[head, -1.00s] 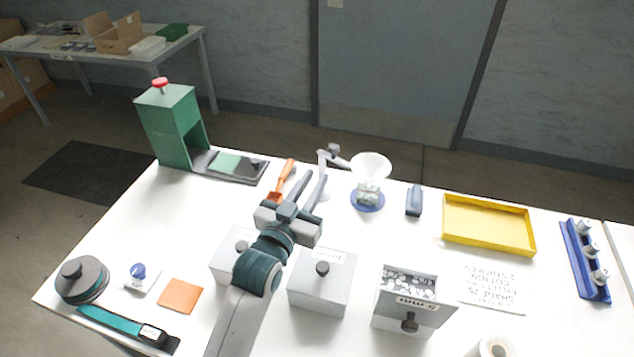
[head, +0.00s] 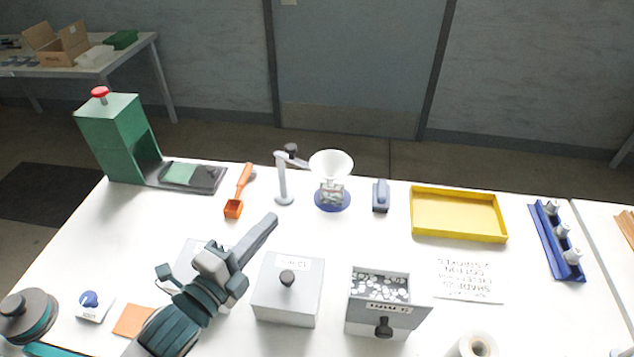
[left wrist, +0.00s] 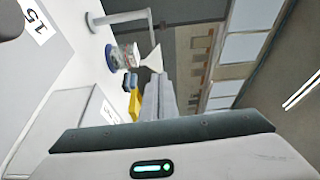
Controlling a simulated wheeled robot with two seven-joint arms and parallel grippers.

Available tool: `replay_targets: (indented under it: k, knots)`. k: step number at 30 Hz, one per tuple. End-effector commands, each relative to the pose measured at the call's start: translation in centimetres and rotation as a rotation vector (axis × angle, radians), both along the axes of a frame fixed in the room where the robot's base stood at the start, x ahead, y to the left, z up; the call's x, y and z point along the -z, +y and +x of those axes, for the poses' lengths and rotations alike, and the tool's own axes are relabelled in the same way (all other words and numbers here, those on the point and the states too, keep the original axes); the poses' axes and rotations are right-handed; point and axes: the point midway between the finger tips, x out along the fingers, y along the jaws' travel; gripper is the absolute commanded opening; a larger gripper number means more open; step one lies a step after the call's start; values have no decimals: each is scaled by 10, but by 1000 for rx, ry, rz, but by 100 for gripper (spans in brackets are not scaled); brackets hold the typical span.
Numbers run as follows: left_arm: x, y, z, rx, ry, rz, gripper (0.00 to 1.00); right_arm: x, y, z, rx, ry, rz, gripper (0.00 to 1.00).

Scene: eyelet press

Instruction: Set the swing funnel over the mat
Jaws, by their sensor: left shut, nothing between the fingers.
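The swing funnel is a white cone (head: 331,163) on a grey post with an arm and dark knob (head: 283,180). The cone hangs over the round blue mat (head: 332,201), above a small clear container with contents (head: 331,188) that stands on the mat. In the left wrist view the cone (left wrist: 152,60) and post (left wrist: 120,17) also show. My left gripper (head: 273,217) is shut and empty, above the table in front of the post and apart from the funnel. My right gripper is not in view.
Grey lidded boxes (head: 287,290) and an open bin of small parts (head: 380,290) stand in front. An orange scoop (head: 236,203) lies left of the post. A blue-grey block (head: 380,196) and yellow tray (head: 458,215) are to the right. The green press (head: 118,138) is at the back left.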

Motion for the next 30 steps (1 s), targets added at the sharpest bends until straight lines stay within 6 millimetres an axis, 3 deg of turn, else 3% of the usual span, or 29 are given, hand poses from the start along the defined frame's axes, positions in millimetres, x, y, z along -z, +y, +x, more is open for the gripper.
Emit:
replay_targets:
  k: [17,23,30]
  knots:
    - [-1,-3,5,2,-9,14,0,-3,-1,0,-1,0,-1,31]
    - [-3,-15,22,2,-10,14,0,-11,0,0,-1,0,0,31]
    - [-4,-37,56,1,-9,13,0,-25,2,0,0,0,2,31]
